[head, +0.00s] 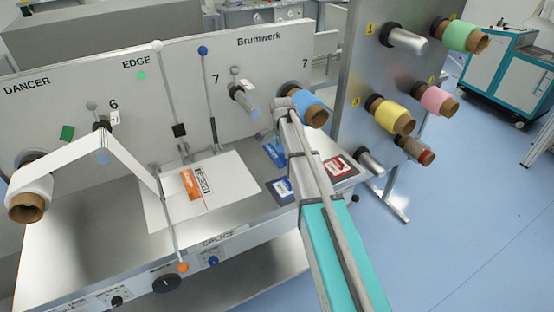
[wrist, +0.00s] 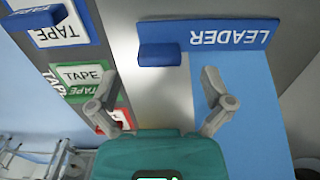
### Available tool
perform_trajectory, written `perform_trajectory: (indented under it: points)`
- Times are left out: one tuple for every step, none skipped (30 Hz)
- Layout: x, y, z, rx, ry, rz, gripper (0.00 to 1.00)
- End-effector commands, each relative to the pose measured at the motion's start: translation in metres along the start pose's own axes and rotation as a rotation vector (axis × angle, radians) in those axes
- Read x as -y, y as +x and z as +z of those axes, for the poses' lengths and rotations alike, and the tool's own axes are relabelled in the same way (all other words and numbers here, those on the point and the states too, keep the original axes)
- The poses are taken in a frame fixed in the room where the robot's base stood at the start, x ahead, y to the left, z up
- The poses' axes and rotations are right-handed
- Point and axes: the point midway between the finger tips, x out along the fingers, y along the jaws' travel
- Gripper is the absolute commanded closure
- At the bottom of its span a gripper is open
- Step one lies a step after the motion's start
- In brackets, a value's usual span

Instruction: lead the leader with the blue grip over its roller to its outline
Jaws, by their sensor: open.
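The blue leader plate (wrist: 229,35), marked LEADER, shows upside down in the wrist view with its raised blue grip (wrist: 160,54). In the head view the plate (head: 274,153) lies on the bench, partly hidden by my arm. My gripper (wrist: 157,80) is open, its fingers spread short of the grip and apart from it, with nothing between them. It is hidden in the head view. The blue roll (head: 305,104) is on the panel near a 7 mark. A roller (head: 245,100) stands left of it. A framed marking (head: 203,181) lies on the white sheet; I cannot tell whose outline it is.
Blue and red TAPE cards (head: 339,167) lie near the bench's right end; a green one (wrist: 84,76) shows in the wrist view. A white web (head: 120,150) slopes to the bench at left. A thin upright lever (head: 209,100) stands left of the roller. Spare rolls (head: 392,116) hang at right.

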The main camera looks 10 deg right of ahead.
Motion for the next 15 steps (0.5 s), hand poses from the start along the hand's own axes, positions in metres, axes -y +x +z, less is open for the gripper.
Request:
perform_trajectory:
  points:
    - [-0.001,0.008,0.000,0.000,0.000,0.000,0.00]
    - [-0.001,0.010,0.000,0.000,0.000,0.000,0.00]
    - [-0.001,0.013,0.000,0.000,0.000,0.000,0.00]
    - [-0.001,0.016,0.000,0.000,0.000,0.000,0.00]
    - [-0.001,0.018,0.000,0.000,0.000,0.000,0.00]
    - [-0.002,0.021,0.000,0.000,0.000,0.000,0.00]
    - [-0.002,0.023,0.000,0.000,0.000,0.000,0.00]
    - [-0.002,0.025,0.000,0.000,0.000,0.000,0.00]
    - [-0.002,0.028,0.000,0.000,0.000,0.000,0.00]
    - [-0.002,0.030,0.000,0.000,0.000,0.000,0.00]
    - [-0.002,0.032,0.000,0.000,0.001,0.000,0.00]
    - [-0.002,0.034,0.000,0.000,0.001,0.000,0.00]
    - [-0.002,0.036,0.000,0.000,0.001,0.000,0.00]
    - [-0.002,0.037,0.000,0.000,0.001,0.000,0.00]
    - [-0.002,0.038,-0.001,0.000,0.001,0.000,0.00]
